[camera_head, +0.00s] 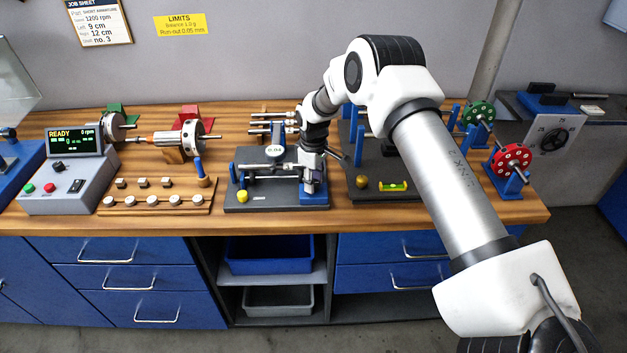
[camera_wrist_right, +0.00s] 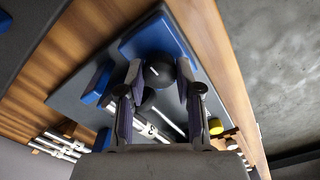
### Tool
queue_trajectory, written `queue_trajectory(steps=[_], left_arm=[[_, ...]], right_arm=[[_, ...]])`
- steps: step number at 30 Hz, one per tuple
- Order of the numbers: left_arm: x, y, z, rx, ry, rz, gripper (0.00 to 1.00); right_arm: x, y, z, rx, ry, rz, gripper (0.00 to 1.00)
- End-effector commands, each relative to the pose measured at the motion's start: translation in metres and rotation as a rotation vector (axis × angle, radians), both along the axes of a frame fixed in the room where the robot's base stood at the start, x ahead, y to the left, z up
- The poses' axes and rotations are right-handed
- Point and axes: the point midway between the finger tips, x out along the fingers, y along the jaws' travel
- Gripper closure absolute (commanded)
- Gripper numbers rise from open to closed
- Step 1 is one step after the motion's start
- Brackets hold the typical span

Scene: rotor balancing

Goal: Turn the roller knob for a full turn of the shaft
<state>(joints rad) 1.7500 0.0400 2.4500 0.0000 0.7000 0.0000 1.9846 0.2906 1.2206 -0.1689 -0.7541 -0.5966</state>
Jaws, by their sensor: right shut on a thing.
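My right gripper (camera_head: 312,186) reaches down at the right end of the dark grey gauge stand (camera_head: 270,203). In the right wrist view its two fingers (camera_wrist_right: 160,78) are closed on either side of the black roller knob (camera_wrist_right: 160,70), which has a short white mark on its face. In the head view the gripper mostly hides the knob. The shaft (camera_head: 262,172) lies across the stand's blue supports. A dial gauge (camera_head: 275,153) stands above the shaft; its reading is too small to tell. My left gripper is not in view.
A yellow knob (camera_head: 242,197) sits on the stand's front left. Left are a tray of small weights (camera_head: 155,202) and a control box reading READY (camera_head: 70,178). Right is another dark plate with a level (camera_head: 393,186). Red (camera_head: 511,158) and green discs stand farther right.

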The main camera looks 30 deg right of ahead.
Motion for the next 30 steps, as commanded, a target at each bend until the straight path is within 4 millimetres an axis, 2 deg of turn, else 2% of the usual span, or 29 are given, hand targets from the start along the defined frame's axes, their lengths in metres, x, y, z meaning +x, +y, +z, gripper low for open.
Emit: queue_trajectory(steps=[8, 30], left_arm=[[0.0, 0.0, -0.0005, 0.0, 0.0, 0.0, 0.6], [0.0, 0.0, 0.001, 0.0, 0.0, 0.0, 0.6]], right_arm=[[-0.0009, 0.0002, -0.0013, 0.001, 0.004, -0.063, 1.0], [-0.0012, 0.0003, -0.0017, 0.001, 0.004, -0.49, 1.0]])
